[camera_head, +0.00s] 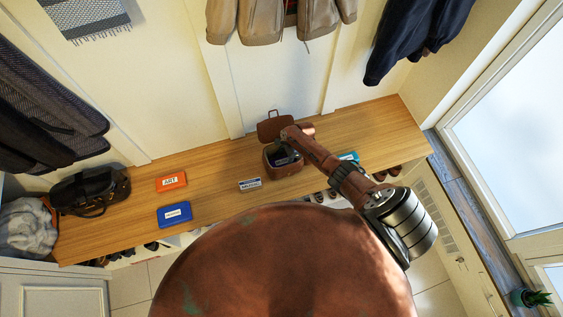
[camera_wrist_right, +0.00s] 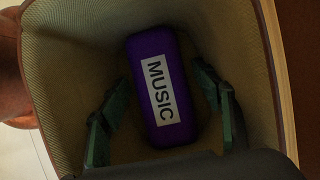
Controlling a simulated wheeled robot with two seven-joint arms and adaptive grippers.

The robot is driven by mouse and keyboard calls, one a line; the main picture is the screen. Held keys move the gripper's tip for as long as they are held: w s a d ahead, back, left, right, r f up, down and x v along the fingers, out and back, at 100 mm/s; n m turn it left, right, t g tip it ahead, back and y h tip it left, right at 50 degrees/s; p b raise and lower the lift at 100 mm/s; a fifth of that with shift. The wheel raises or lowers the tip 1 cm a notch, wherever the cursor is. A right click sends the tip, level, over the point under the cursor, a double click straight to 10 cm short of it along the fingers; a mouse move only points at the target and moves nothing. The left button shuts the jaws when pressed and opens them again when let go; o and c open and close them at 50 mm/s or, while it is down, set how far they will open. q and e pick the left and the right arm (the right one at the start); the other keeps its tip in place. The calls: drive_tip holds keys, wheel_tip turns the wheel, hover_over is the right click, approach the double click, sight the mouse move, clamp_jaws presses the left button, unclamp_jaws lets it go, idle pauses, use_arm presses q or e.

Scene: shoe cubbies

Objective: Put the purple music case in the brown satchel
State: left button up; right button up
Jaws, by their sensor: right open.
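The brown satchel (camera_head: 284,171) stands on the wooden bench with its flap raised at the back. In the right wrist view, its tan inner wall (camera_wrist_right: 75,50) surrounds the purple music case (camera_wrist_right: 164,88). The case lies in the satchel with its white MUSIC label facing the camera. My right gripper (camera_head: 286,150) reaches down into the satchel opening. In the wrist view, its green fingers (camera_wrist_right: 158,82) are spread on either side of the case, with gaps, and hold nothing. The case cannot be made out in the head view. My left gripper is not in view.
On the bench (camera_head: 225,163) are an orange ART case (camera_head: 172,181), a blue case (camera_head: 174,214), a pale labelled case (camera_head: 250,184) and a teal case (camera_head: 348,156), partly hidden by my right arm. A black bag (camera_head: 90,192) stands at the left end. Coats hang above.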

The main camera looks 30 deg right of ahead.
wheel_tip(320, 180, up, 10)
idle(0.6)
drive_tip(key=shift+r, duration=0.1)
idle(0.5)
